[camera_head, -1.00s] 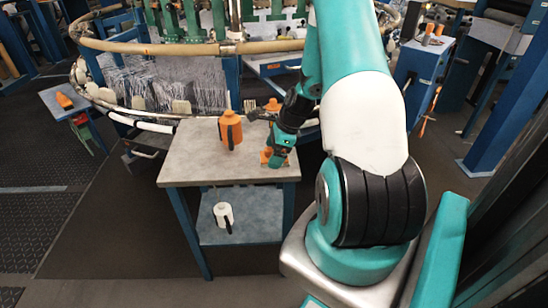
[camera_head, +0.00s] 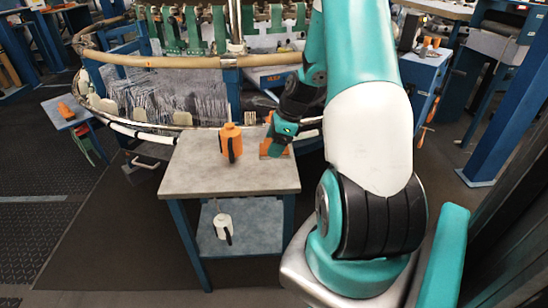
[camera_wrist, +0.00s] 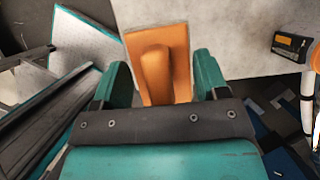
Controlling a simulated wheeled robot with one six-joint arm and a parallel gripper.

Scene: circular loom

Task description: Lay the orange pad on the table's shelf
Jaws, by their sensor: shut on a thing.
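The orange pad (camera_wrist: 157,66) is a flat rectangular plate with a raised orange grip along its middle. My gripper (camera_wrist: 160,80) is shut on this grip, and its two teal fingers stand on either side in the wrist view. In the head view the gripper (camera_head: 281,139) is at the table's right back corner, with part of the orange pad (camera_head: 275,151) showing below it. I cannot tell whether the pad touches the grey table top (camera_head: 225,181). The table's shelf (camera_head: 262,222) is a grey-blue board under the top, partly hidden by it.
An orange bottle (camera_head: 231,143) with a dark handle stands on the table top, left of my gripper. A white container (camera_head: 223,223) stands on the left part of the shelf; the shelf to its right looks clear. The loom's ring (camera_head: 170,62) runs behind the table.

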